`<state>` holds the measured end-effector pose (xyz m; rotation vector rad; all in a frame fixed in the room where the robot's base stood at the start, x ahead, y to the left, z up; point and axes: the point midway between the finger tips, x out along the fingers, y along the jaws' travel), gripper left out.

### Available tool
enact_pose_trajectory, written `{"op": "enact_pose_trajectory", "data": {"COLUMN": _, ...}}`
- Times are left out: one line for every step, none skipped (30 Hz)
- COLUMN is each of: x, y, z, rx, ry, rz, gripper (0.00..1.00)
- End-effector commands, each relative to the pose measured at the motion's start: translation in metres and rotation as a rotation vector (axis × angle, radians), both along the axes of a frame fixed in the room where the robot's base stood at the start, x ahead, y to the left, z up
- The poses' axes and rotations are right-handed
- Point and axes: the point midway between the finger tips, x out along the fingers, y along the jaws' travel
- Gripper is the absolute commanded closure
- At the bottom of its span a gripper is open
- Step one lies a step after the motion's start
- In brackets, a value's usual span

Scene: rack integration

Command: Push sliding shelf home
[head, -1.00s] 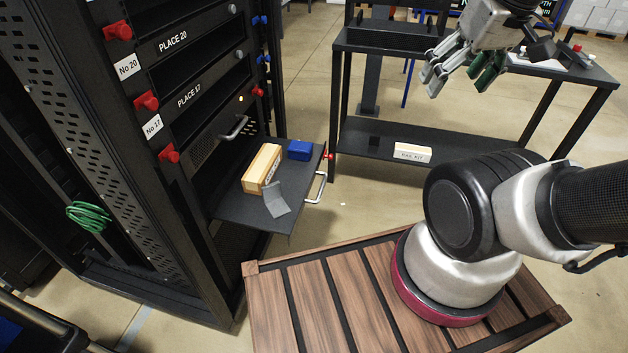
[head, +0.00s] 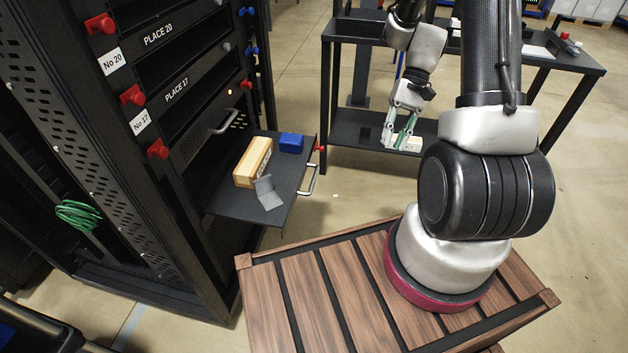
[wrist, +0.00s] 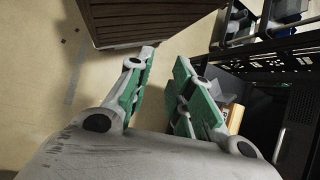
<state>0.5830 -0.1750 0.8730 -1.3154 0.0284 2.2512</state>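The black sliding shelf (head: 232,200) is pulled out of the rack (head: 120,200). Its silver handle (head: 309,181) is on the outer edge. On the shelf are a light wooden box (head: 253,162), a blue box (head: 291,143) and a grey angled plate (head: 268,192). My gripper (head: 397,146) is to the right of the shelf, apart from it, pointing down. In the wrist view its two green-padded fingers (wrist: 164,57) are spread with nothing between them. There the wooden box (wrist: 235,119) shows beside the right finger; much of the shelf is hidden.
A black bench (head: 340,140) stands behind, with a white box (head: 412,144) on its lower level partly behind my gripper. A slatted wooden platform (head: 300,285) is in front. Bare floor (head: 345,205) lies between shelf and bench. Red knobs (head: 158,149) stick out of the rack.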

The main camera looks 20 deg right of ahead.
Motion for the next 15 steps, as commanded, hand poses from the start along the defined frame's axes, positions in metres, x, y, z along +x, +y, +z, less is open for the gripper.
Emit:
{"op": "enact_pose_trajectory", "data": {"x": 0.005, "y": 0.002, "z": -0.025, "rx": 0.049, "ry": 0.037, "rz": -0.026, "gripper": 0.78}}
{"op": "enact_pose_trajectory", "data": {"x": 0.008, "y": 0.003, "z": -0.039, "rx": 0.079, "ry": 0.052, "rz": -0.041, "gripper": 0.78}}
{"op": "enact_pose_trajectory", "data": {"x": 0.012, "y": 0.007, "z": -0.057, "rx": 0.121, "ry": 0.069, "rz": -0.059, "gripper": 0.78}}
{"op": "enact_pose_trajectory", "data": {"x": 0.015, "y": 0.009, "z": -0.071, "rx": 0.152, "ry": 0.080, "rz": -0.073, "gripper": 0.78}}
{"op": "enact_pose_trajectory", "data": {"x": 0.017, "y": 0.011, "z": -0.085, "rx": 0.184, "ry": 0.090, "rz": -0.089, "gripper": 0.78}}
{"op": "enact_pose_trajectory", "data": {"x": 0.020, "y": 0.015, "z": -0.104, "rx": 0.229, "ry": 0.101, "rz": -0.108, "gripper": 0.78}}
{"op": "enact_pose_trajectory", "data": {"x": 0.023, "y": 0.019, "z": -0.119, "rx": 0.263, "ry": 0.105, "rz": -0.124, "gripper": 0.78}}
{"op": "enact_pose_trajectory", "data": {"x": 0.025, "y": 0.022, "z": -0.134, "rx": 0.298, "ry": 0.107, "rz": -0.139, "gripper": 0.78}}
{"op": "enact_pose_trajectory", "data": {"x": 0.028, "y": 0.027, "z": -0.153, "rx": 0.345, "ry": 0.108, "rz": -0.161, "gripper": 0.78}}
{"op": "enact_pose_trajectory", "data": {"x": 0.030, "y": 0.031, "z": -0.167, "rx": 0.380, "ry": 0.104, "rz": -0.176, "gripper": 0.78}}
{"op": "enact_pose_trajectory", "data": {"x": 0.032, "y": 0.035, "z": -0.181, "rx": 0.415, "ry": 0.099, "rz": -0.192, "gripper": 0.78}}
{"op": "enact_pose_trajectory", "data": {"x": 0.036, "y": 0.041, "z": -0.198, "rx": 0.460, "ry": 0.086, "rz": -0.212, "gripper": 0.78}}
{"op": "enact_pose_trajectory", "data": {"x": 0.038, "y": 0.045, "z": -0.210, "rx": 0.493, "ry": 0.075, "rz": -0.226, "gripper": 0.78}}
{"op": "enact_pose_trajectory", "data": {"x": 0.040, "y": 0.049, "z": -0.222, "rx": 0.523, "ry": 0.062, "rz": -0.239, "gripper": 0.78}}
{"op": "enact_pose_trajectory", "data": {"x": 0.045, "y": 0.054, "z": -0.236, "rx": 0.564, "ry": 0.039, "rz": -0.256, "gripper": 0.78}}
